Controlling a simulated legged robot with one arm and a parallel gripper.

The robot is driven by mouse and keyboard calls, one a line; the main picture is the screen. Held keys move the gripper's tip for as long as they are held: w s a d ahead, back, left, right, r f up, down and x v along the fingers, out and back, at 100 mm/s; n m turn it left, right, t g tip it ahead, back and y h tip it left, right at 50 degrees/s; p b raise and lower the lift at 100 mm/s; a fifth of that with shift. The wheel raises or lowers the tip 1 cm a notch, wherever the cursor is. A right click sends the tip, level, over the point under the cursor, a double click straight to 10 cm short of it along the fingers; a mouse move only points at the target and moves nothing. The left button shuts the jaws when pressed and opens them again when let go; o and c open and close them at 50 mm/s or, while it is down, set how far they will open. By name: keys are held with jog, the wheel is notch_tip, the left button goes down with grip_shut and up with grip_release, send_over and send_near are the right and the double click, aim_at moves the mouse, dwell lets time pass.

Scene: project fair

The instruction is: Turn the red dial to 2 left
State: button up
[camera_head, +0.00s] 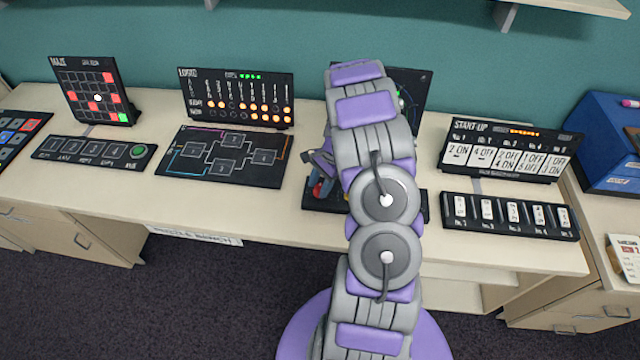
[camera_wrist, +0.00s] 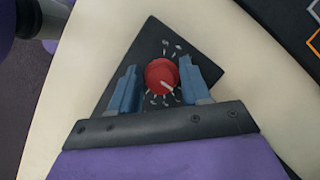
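The red dial (camera_wrist: 161,73) is a round knob on a dark panel (camera_wrist: 150,40) with small white marks around it. Its white pointer line points to the lower right in the wrist view. My gripper (camera_wrist: 160,75) has its two blue fingers on either side of the dial. A gap shows at the left finger; the right finger is very close to the dial, and I cannot tell whether it touches. In the head view my arm hides most of this panel, and only a small red patch of the dial (camera_head: 317,189) shows beside it.
On the bench (camera_head: 300,228), a maze board (camera_head: 92,92) and a logic board (camera_head: 237,97) stand to the left. A start-up board (camera_head: 512,150) with a switch row (camera_head: 511,215) stands to the right. A dark upright screen (camera_head: 412,88) is behind my arm.

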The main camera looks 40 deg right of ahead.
jog(key=shift+d, duration=0.4)
jog(key=c, duration=0.7)
jog(key=shift+c, duration=0.2)
jog(key=shift+w+n+g+p, duration=0.1)
jog(key=shift+n+g+p, duration=0.2)
jog(key=shift+n+p, duration=0.25)
jog(key=n+g+p, duration=0.1)
jog(key=n+p, duration=0.1)
jog(key=n, duration=0.2)
jog(key=shift+w, duration=0.15)
jog(key=shift+a+n+g+h+p, duration=0.1)
jog(key=shift+n+g+h+p, duration=0.25)
jog(key=shift+n, duration=0.7)
jog(key=shift+n+g+h+p, duration=0.2)
jog(key=shift+n+g, duration=0.25)
jog(key=shift+n, duration=0.55)
